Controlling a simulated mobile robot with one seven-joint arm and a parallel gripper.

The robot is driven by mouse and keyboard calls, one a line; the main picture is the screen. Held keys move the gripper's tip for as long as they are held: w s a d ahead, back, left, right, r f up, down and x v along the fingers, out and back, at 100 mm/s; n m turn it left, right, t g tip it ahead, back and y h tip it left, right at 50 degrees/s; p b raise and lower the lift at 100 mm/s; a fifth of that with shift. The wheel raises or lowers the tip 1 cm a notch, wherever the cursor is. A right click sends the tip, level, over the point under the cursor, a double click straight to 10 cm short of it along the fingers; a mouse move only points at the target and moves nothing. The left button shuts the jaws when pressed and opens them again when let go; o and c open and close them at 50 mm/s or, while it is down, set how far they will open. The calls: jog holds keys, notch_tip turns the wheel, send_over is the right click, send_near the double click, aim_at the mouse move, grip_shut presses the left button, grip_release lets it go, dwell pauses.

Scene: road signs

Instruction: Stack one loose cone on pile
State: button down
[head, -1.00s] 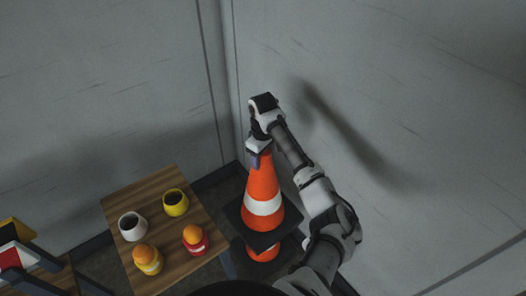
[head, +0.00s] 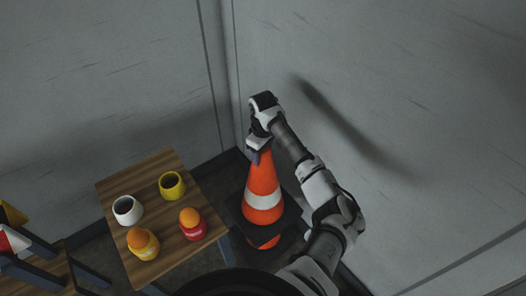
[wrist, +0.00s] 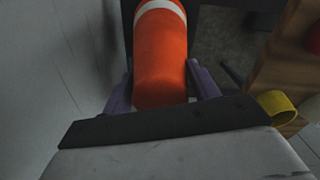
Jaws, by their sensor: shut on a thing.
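An orange cone (head: 265,178) with a white band and a black square base hangs roughly upright from my gripper (head: 258,152). In the wrist view my gripper (wrist: 160,82) has its purple fingers on either side of the orange cone top (wrist: 160,60), shut on it. Below the held cone's base, part of another orange cone (head: 263,243) shows, with a dark base under it. The held cone hides most of this lower cone, so I cannot tell whether the two touch.
A wooden table (head: 152,203) stands left of the cones with a white cup (head: 127,210), a yellow cup (head: 172,185), and a yellow (head: 142,246) and a red container (head: 192,228) with orange tops. Grey walls (head: 330,60) meet in a corner behind the cones.

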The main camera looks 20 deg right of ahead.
jog(key=shift+f+b, duration=1.8)
jog(key=shift+f, duration=0.55)
jog(key=shift+f+b, duration=5)
jog(key=shift+f, duration=5.3)
jog(key=shift+c, duration=2.3)
grip_release()
jog(key=shift+o, duration=0.7)
jog(key=shift+f, duration=0.15)
notch_tip(320, 180, up, 14)
jog(key=shift+r, duration=0.1)
